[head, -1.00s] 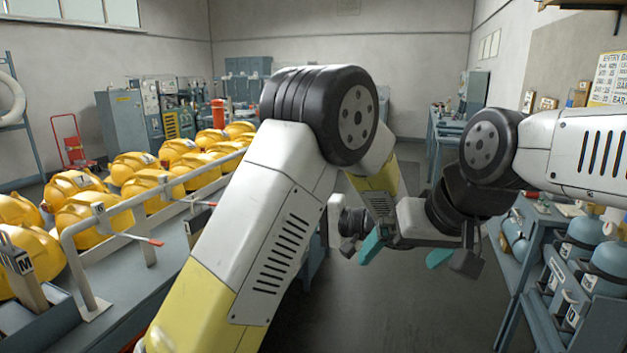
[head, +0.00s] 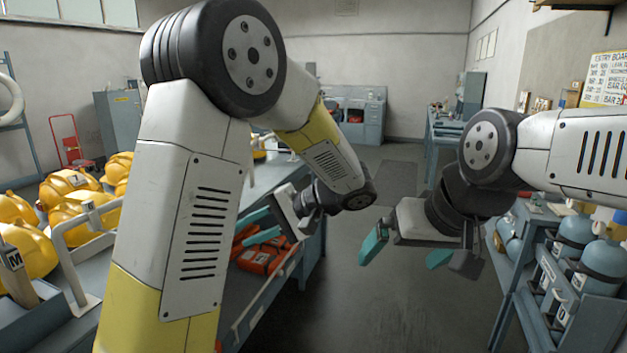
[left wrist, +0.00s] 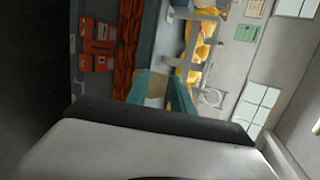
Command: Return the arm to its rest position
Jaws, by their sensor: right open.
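My left gripper (head: 256,227) hangs in front of the left bench in the head view, its teal fingers pointing left, apart and empty. The same fingers show in the left wrist view (left wrist: 165,90), with nothing held between them. My left arm's upper links fill the left middle of the head view and hide part of the bench. My right gripper (head: 405,253) is open and empty over the aisle floor, its teal fingers spread and pointing down.
Yellow helmets (head: 68,208) stand along the left bench behind a grey rail (head: 75,238). Orange cases (head: 262,258) lie on a lower level close to my left gripper. A rack with blue cylinders (head: 598,265) stands at the right. The aisle floor (head: 375,310) is clear.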

